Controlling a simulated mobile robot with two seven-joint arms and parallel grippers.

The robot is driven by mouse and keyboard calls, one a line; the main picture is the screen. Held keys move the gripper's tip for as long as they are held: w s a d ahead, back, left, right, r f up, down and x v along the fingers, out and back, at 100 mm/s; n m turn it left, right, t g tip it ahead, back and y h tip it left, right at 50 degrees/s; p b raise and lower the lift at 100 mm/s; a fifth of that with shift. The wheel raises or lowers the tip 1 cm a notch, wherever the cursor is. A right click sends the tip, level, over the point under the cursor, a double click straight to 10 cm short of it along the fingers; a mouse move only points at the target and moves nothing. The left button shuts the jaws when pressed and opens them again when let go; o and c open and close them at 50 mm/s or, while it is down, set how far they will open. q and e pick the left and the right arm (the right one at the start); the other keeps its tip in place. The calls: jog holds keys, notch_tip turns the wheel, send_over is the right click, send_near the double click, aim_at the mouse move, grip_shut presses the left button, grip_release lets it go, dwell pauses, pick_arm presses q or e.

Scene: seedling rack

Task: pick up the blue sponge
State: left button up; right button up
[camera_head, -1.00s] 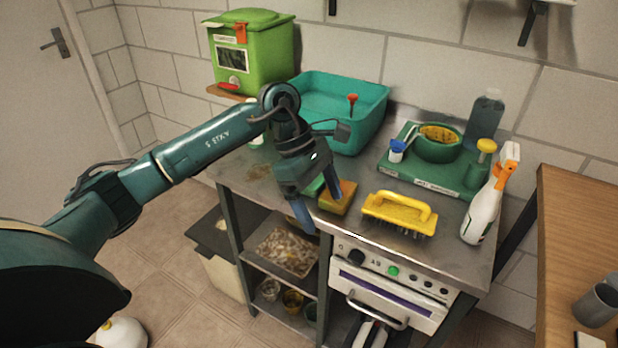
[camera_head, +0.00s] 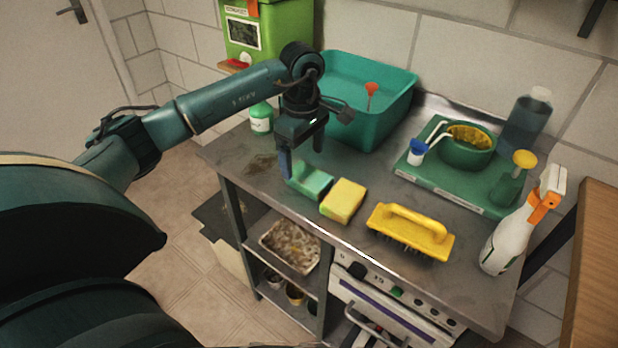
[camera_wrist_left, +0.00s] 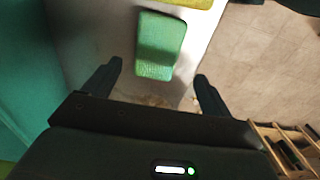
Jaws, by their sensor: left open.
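A teal-green block sponge (camera_head: 311,180), the bluest sponge in view, lies on the steel counter beside a yellow sponge (camera_head: 344,200). My left gripper (camera_head: 302,157) is open and empty, just behind and above the teal sponge in the head view, with one finger overlapping its left end. In the left wrist view the teal sponge (camera_wrist_left: 160,42) lies ahead of my open left gripper (camera_wrist_left: 159,72), its near end roughly between the fingertips. I cannot tell the exact height gap. My right gripper is not in view.
A yellow-handled brush (camera_head: 410,232) stands right of the sponges. A teal basin (camera_head: 372,125) is behind, and a white-green bottle (camera_head: 261,119) is left of my gripper. A green tray (camera_head: 447,183) and spray bottle (camera_head: 511,240) stand right. The counter's front edge is close to the sponges.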

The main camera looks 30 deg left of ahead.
aim_at(306, 173)
pick_arm(q)
jog(key=shift+w+d+f+p, duration=0.1)
jog(key=shift+f+p, duration=0.1)
jog(key=shift+f, duration=0.7)
jog(key=shift+w+a+f+p, duration=0.1)
jog(key=shift+f+p, duration=0.05)
jog(key=shift+f, duration=0.8)
jog(key=shift+w+d+f+p, duration=0.1)
jog(key=shift+f+p, duration=0.1)
jog(key=shift+f, duration=0.7)
jog(key=shift+c, duration=0.4)
jog(key=c, duration=1.1)
notch_tip(306, 173, up, 10)
jog(key=shift+r+b, duration=0.1)
jog(key=shift+b, duration=0.45)
jog(key=o, duration=0.5)
jog(key=c, duration=0.3)
